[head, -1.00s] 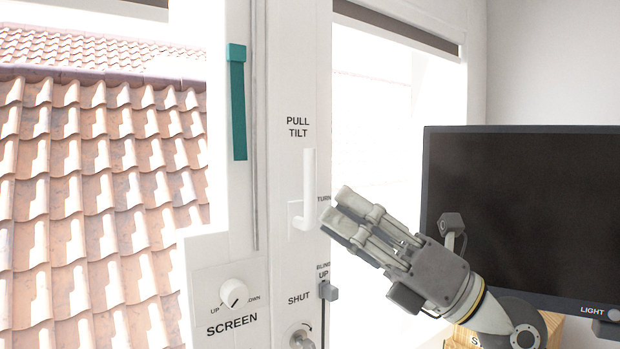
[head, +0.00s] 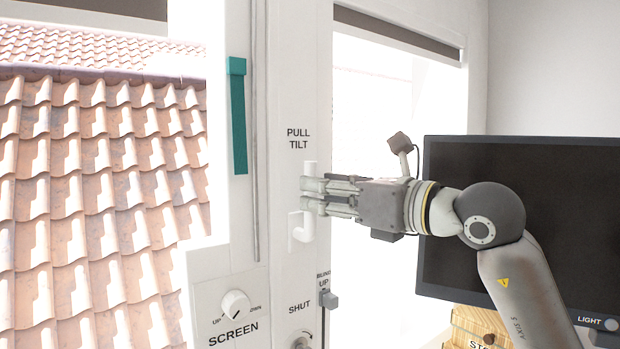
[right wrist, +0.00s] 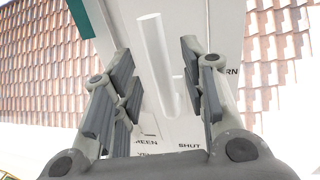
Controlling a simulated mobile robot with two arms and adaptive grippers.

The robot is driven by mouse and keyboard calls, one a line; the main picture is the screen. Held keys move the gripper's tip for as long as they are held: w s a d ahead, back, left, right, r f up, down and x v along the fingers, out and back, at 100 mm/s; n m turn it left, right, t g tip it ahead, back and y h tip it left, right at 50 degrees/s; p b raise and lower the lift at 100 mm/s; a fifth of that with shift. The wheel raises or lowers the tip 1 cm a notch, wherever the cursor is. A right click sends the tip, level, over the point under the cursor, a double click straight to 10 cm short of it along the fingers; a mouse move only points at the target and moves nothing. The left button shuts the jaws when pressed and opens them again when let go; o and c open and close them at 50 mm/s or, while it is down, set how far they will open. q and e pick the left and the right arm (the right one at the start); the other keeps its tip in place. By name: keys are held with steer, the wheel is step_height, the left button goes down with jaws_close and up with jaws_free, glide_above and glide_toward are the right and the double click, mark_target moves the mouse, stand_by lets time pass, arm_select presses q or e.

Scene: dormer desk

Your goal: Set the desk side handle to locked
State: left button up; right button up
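A white L-shaped handle (head: 300,228) is on the white window post below the words PULL TILT. Its long arm points up and its short foot is at the bottom. My right gripper (head: 304,196) comes in from the right and covers the middle of the handle. In the right wrist view, the handle (right wrist: 157,60) stands between the fingers of my open right gripper (right wrist: 160,82), with a gap on either side. I see no finger closed on it. My left gripper is not in view.
A dark monitor (head: 455,200) stands at the right, behind my right arm. A SCREEN knob (head: 236,303), a grey blind slider (head: 329,299) and a SHUT knob (head: 301,340) are lower on the frame. A teal strip (head: 238,115) is at the upper left.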

mark_target(311, 222)
steer(key=shift+p+x, duration=0.5)
steer(key=shift+x, duration=1.25)
jaws_close()
